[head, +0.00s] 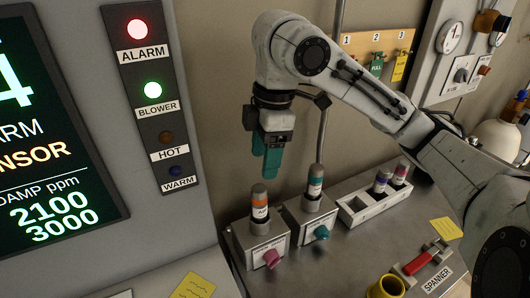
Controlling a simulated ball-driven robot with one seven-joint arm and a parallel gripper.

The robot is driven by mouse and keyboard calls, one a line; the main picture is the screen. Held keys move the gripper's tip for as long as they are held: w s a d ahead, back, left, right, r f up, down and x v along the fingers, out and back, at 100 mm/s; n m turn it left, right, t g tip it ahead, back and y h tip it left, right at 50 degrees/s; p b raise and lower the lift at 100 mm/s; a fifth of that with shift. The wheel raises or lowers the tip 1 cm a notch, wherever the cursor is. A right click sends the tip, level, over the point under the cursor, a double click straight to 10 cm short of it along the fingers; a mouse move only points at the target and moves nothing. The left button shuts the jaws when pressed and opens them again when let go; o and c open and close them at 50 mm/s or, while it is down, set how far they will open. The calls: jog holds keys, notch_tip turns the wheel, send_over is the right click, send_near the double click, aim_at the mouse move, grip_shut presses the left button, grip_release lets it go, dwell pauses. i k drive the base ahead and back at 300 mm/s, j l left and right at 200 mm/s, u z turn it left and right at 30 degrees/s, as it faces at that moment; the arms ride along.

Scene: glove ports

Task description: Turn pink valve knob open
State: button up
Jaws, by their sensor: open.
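The pink valve knob (271,258) sits on the front of the left grey valve block (246,238). An orange-banded cylinder (260,205) stands upright in the top of that block. My gripper (266,163) points down above this cylinder, apart from the knob, with teal fingers. Its fingers are seen nearly edge-on, open, with nothing visible between them. A second block to the right has a teal knob (321,233) and a teal-banded cylinder (315,184).
A rack (368,207) with two banded cylinders stands to the right. A red-handled spanner (421,258) and a yellow cup (387,287) are at the front right. An alarm panel (152,100) rises at the left. Yellow notes lie on the bench.

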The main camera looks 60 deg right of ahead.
aim_at(272, 257)
jog(key=k+j, duration=0.2)
jog(key=k, duration=0.3)
jog(key=k+j, duration=0.25)
jog(key=k, duration=0.2)
